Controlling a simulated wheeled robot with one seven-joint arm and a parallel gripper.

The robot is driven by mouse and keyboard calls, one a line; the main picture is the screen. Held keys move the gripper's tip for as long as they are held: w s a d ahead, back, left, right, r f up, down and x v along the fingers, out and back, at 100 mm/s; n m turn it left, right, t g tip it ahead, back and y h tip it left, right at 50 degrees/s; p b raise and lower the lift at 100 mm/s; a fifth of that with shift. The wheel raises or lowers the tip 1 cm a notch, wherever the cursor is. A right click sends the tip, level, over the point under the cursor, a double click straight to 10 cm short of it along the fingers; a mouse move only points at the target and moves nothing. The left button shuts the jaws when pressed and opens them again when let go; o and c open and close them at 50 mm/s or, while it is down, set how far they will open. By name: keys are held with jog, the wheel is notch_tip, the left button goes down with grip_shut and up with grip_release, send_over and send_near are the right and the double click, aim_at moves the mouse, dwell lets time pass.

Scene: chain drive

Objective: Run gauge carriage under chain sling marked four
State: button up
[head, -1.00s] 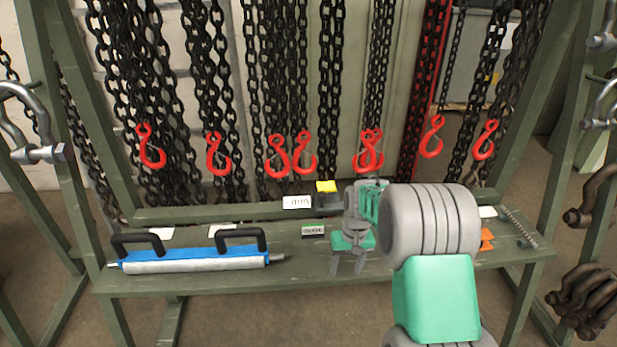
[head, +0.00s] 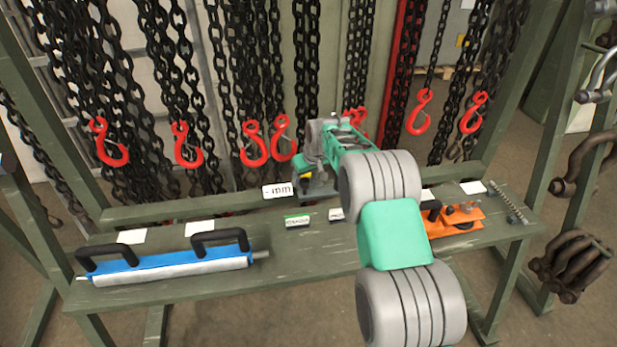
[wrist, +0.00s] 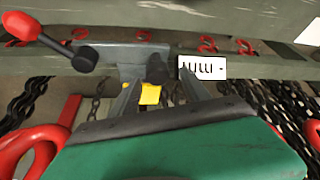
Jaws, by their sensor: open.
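The gauge carriage, a grey block (wrist: 132,60), sits on the green rail behind the bench. In the wrist view it has a red-ended lever (wrist: 22,26) and a black knob (wrist: 157,69). A yellow tab (wrist: 149,94) shows below it. My gripper (wrist: 158,82) is open, its two grey fingers apart on either side of the knob; I cannot tell if they touch it. In the head view my gripper (head: 306,178) hides much of the carriage. Chain slings with red hooks (head: 254,144) hang behind. I cannot read which is marked four.
A white label (head: 277,190) with black marks is beside the carriage. The green bench (head: 330,256) holds a blue and grey tool with black handles (head: 170,264), an orange tool (head: 455,222) and small tags. Shackles (head: 575,262) hang at right. The bench middle is mostly clear.

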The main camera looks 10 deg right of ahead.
jog(key=shift+x, duration=0.75)
jog(key=shift+d, duration=0.15)
jog(key=shift+c, duration=0.4)
grip_shut()
